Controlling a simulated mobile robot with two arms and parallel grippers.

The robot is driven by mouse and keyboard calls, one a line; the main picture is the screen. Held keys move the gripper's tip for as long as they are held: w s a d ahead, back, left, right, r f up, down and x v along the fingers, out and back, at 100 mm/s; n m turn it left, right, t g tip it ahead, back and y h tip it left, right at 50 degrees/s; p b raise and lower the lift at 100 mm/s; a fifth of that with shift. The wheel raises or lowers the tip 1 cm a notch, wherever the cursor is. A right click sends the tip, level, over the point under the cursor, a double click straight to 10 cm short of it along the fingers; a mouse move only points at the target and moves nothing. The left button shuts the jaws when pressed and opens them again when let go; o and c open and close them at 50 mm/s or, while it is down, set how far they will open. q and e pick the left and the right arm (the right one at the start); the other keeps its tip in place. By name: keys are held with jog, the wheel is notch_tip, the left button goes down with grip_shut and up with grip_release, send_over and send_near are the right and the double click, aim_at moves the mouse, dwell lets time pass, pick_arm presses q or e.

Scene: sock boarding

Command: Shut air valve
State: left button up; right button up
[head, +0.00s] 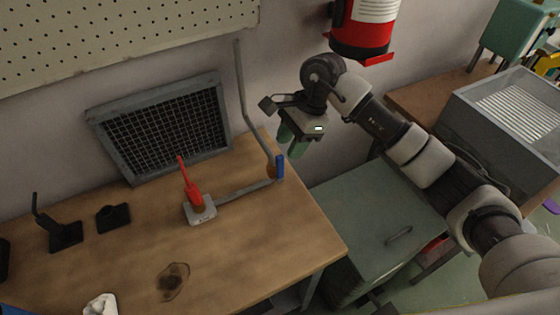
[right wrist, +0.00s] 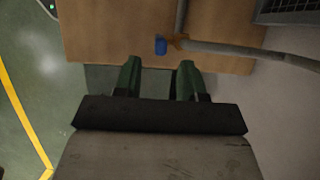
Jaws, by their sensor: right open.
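The air valve shows as a small brass body (head: 271,171) with a blue handle (head: 280,167) at the right rear edge of the wooden table. A grey pipe runs into it from above and another leads left along the tabletop. In the right wrist view the blue handle (right wrist: 161,46) and brass body (right wrist: 178,42) lie beyond the fingertips. I cannot tell the handle's exact turn. My right gripper (head: 292,142) is open and empty, above and behind the valve in the head view, apart from it. Its green fingers show in the wrist view (right wrist: 158,72). My left gripper is out of view.
A red-levered device (head: 192,188) on a pale base stands left of the valve. A framed mesh panel (head: 160,125) leans at the wall. A red extinguisher (head: 362,30) hangs above my right arm. A green cabinet (head: 375,215) stands right of the table (head: 260,240).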

aim_at(280, 176)
jog(key=p+x, duration=0.1)
jog(key=x, duration=0.5)
jog(key=shift+a+f, duration=0.25)
jog(key=shift+f, duration=0.1)
grip_shut()
